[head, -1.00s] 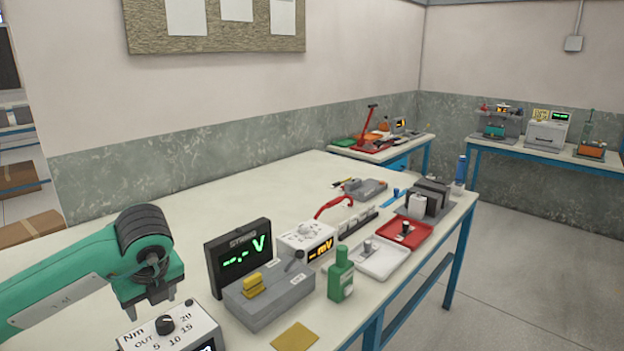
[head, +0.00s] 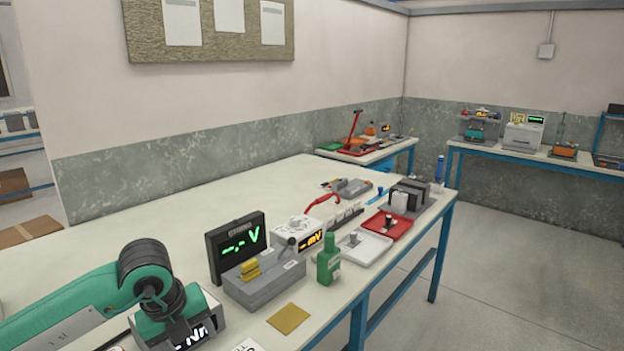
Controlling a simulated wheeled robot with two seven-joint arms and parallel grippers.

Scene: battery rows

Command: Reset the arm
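My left arm comes in from the left, with a green forearm and a dark ribbed wrist. My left gripper (head: 168,326) hangs at its end, low in the head view, over the near left part of the workbench (head: 160,220). It covers most of the "Nm" dial box (head: 208,307). Its fingers are hidden, so I cannot tell whether it is open or shut. I see nothing held in it. My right gripper is not in view.
Right of my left gripper stand a black display (head: 236,246), a grey box (head: 264,281), a green bottle (head: 328,260) and an mV meter (head: 297,236). A white tray (head: 372,250) and a red tray (head: 402,226) lie along the right edge. The bench's far left is clear.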

